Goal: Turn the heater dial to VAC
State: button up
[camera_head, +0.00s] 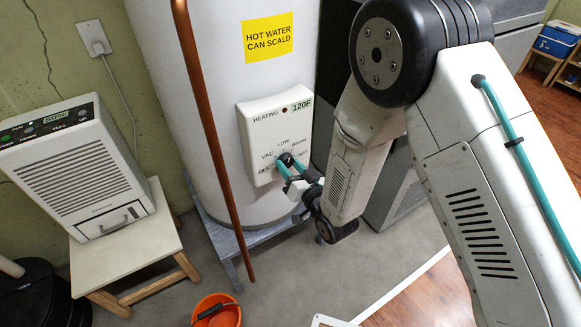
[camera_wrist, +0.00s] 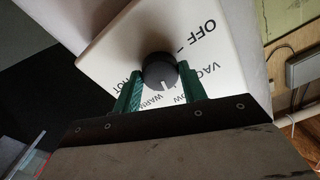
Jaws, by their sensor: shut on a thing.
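The heater control box (camera_head: 262,140) is a white panel on the front of the tall white water heater (camera_head: 220,60). Its dial (camera_wrist: 157,70) is a round black knob, with labels OFF, VAC, LOW, WARM and HOT around it. In the wrist view the dial's white mark points between WARM and LOW, nearer WARM. My gripper (camera_head: 290,166) is at the dial, its two teal fingers on opposite sides of the knob. It also shows in the wrist view (camera_wrist: 158,77), shut on the dial. In the head view the fingers partly hide the dial and the HOT side.
A copper pipe (camera_head: 210,125) runs down in front of the heater, left of the box. A dehumidifier (camera_head: 70,165) stands on a stool (camera_head: 125,240) at the left. An orange bucket (camera_head: 217,312) is on the floor below. A grey cabinet (camera_head: 400,195) stands behind my arm.

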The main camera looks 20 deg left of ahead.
jog(key=n, duration=0.6)
jog(key=shift+n, duration=0.3)
jog(key=n, duration=0.5)
jog(key=shift+d+n, duration=0.1)
jog(key=shift+n, duration=0.3)
jog(key=o, duration=1)
jog(key=shift+c, duration=0.2)
jog(key=v, duration=0.7)
jog(key=shift+s+d, duration=0.2)
jog(key=shift+d, duration=0.1)
